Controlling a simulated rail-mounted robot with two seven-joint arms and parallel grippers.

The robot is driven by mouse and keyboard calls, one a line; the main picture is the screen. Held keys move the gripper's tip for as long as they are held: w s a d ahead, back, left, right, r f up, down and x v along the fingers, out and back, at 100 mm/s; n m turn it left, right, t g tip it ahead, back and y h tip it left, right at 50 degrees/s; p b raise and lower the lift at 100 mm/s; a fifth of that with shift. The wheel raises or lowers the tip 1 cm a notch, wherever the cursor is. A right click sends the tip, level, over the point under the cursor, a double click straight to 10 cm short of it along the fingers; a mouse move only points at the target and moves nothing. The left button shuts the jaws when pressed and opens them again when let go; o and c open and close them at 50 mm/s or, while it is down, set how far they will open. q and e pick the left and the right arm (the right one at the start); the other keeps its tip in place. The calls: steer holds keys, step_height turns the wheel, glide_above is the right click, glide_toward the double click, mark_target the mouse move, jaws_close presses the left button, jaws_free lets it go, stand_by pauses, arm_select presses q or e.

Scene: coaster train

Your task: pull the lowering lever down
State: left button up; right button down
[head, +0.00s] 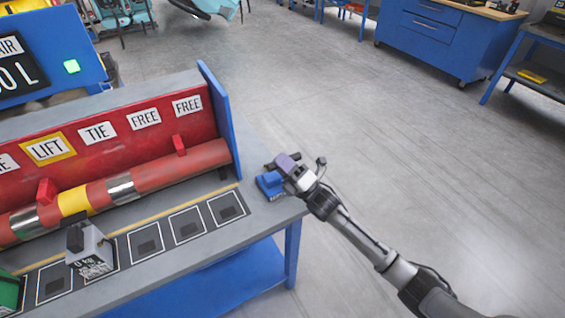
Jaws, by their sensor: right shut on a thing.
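A small blue lever base (268,184) with a pale label on its front stands on the right end of the grey bench. My right gripper (283,166) is at this base, its arm coming in from the lower right. It is shut on the lowering lever, whose dark handle end (269,166) shows just left of the fingers. The lever's exact angle is hard to tell because the gripper covers most of it. My left gripper is not in view.
The bench (262,222) carries a red panel (80,155) with cards reading LIFT, TIE and FREE, above a red and yellow tube (75,200). A grey weight block (92,250) stands on the row of dark squares. Open floor lies to the right.

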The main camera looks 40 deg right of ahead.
steer(key=c, duration=1.2)
jaws_free()
steer(key=shift+o, duration=1.3)
steer(key=p+v, duration=0.1)
steer(key=v, duration=1.2)
steer(key=shift+s, duration=0.35)
steer(key=shift+d+f, duration=0.15)
